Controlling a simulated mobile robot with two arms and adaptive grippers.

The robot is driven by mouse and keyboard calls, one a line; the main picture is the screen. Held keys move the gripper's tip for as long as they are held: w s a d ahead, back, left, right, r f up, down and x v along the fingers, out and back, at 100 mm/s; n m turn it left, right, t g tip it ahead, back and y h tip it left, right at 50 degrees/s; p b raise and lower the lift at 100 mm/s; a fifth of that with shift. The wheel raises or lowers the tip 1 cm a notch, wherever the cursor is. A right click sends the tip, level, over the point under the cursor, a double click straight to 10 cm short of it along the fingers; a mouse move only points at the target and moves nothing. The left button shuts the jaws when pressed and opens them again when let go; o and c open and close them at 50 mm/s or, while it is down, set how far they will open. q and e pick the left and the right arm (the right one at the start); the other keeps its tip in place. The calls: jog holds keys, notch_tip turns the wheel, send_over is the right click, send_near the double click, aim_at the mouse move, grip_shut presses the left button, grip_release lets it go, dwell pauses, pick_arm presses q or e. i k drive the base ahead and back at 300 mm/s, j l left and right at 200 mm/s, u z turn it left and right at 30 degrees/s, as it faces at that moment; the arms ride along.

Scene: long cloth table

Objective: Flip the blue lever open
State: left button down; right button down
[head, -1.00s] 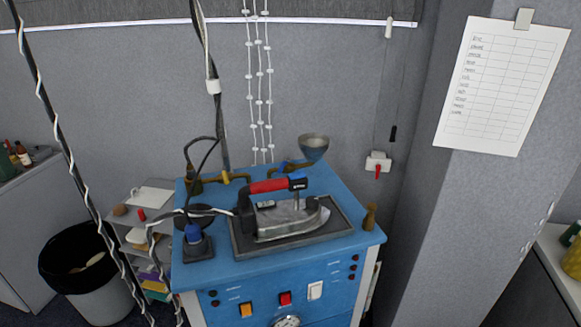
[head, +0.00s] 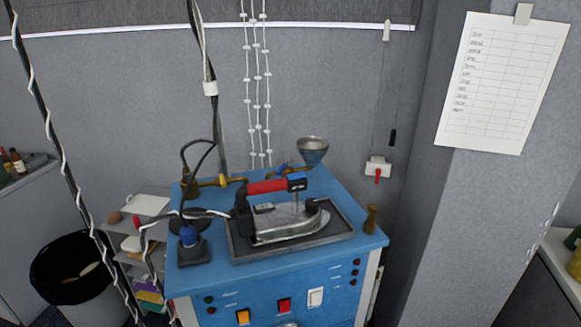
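A small blue lever (head: 283,170) sits on the brass fitting at the back of the blue ironing station, just left of the grey funnel (head: 312,151). It is small, and I cannot tell its exact position. A blue knob-like part (head: 190,235) stands on a dark base at the station's left front. Neither of my grippers shows in the head view.
The blue station (head: 270,272) carries an iron (head: 285,222) with a red handle on a dark tray. Brass pipes (head: 210,184), cables and hanging cords rise behind. A black-lined bin (head: 75,268) and shelf (head: 122,232) stand left; a grey pillar (head: 455,220) stands right.

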aim_at(284, 165)
jog(key=i+j+z, duration=0.15)
jog(key=j+z, duration=0.2)
jog(key=j, duration=0.15)
jog(key=j+z, duration=0.35)
jog(key=j, duration=0.2)
